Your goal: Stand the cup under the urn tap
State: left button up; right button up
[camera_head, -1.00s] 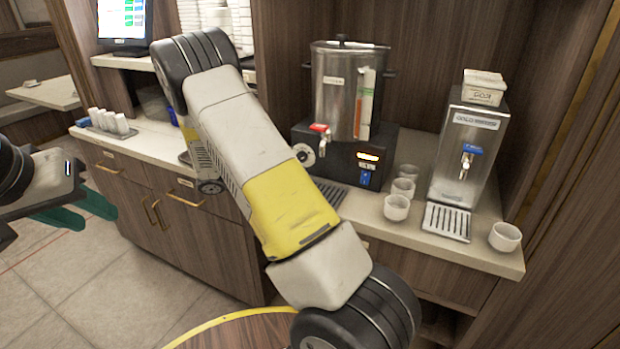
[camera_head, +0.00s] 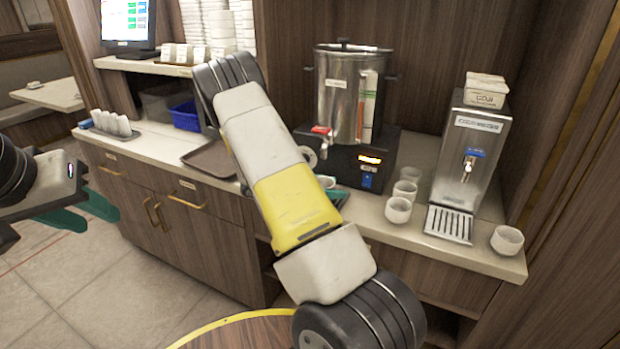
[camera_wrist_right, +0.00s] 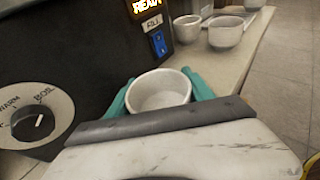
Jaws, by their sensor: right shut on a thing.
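The steel urn (camera_head: 338,100) stands on its black base on the counter, its red-handled tap (camera_head: 322,131) facing front. My right gripper (camera_wrist_right: 160,92) is shut on a white cup (camera_wrist_right: 160,88), its teal fingers on either side. In the head view the cup (camera_head: 326,182) shows small and upright below the tap, partly behind my right arm. The right wrist view shows it close to the black base; the tap is not seen there. I cannot tell if the cup touches the drip tray, which is hidden. My left gripper (camera_head: 84,211) is open and empty at the left.
Several white cups (camera_head: 398,210) stand right of the urn. A steel water dispenser (camera_head: 470,150) with a slatted tray (camera_head: 448,224) is further right, with another cup (camera_head: 507,240) beside it. A brown tray (camera_head: 209,160) lies left of the urn.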

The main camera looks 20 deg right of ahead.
jog(key=o, duration=1.6)
jog(key=shift+f, duration=0.1)
jog(key=shift+c, duration=0.2)
jog(key=shift+a, duration=0.2)
jog(key=s+v, duration=0.1)
jog(key=v, duration=1)
jog(key=s+a+r+m+t+y, duration=0.2)
jog(key=s+a+r+m+y, duration=0.2)
jog(key=s+r, duration=0.3)
jog(key=s+a+r+m+t+y, duration=0.3)
jog(key=s+a+r+m+y, duration=0.1)
jog(key=s+r+m+y, duration=0.3)
jog(key=s+a+r+m+t+y, duration=0.2)
jog(key=s+a+r+m+y, duration=0.2)
jog(key=s+r, duration=0.3)
jog(key=s+m+y, duration=0.1)
jog(key=s, duration=0.2)
jog(key=shift+a+r+y, duration=0.25)
jog(key=shift+r+y, duration=0.05)
jog(key=shift+y, duration=0.1)
jog(key=shift+s, duration=0.15)
